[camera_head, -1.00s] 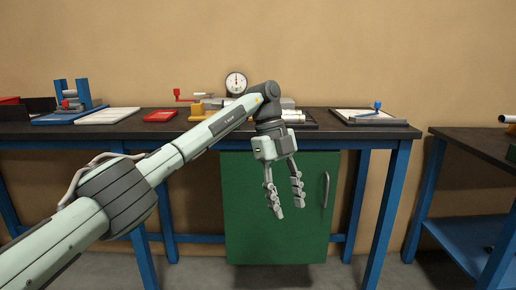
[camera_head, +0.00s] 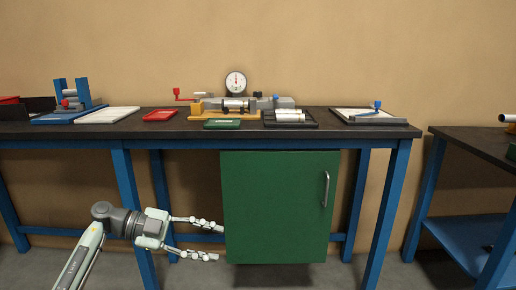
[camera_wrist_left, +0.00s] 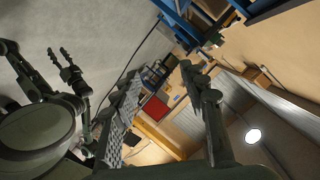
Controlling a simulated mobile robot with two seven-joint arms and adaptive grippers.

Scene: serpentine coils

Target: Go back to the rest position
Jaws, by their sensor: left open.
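My left gripper (camera_head: 212,240) is open and empty, low in front of the blue-legged bench. The head view does not show my right gripper.
The dark bench top (camera_head: 370,130) carries a dial gauge (camera_head: 236,83), a red tray (camera_head: 160,115), a white tray (camera_head: 107,116), a black tray (camera_head: 310,123) with metal cylinders and a board (camera_head: 362,117). A second bench (camera_head: 470,139) stands right. Floor shows below the cabinet.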

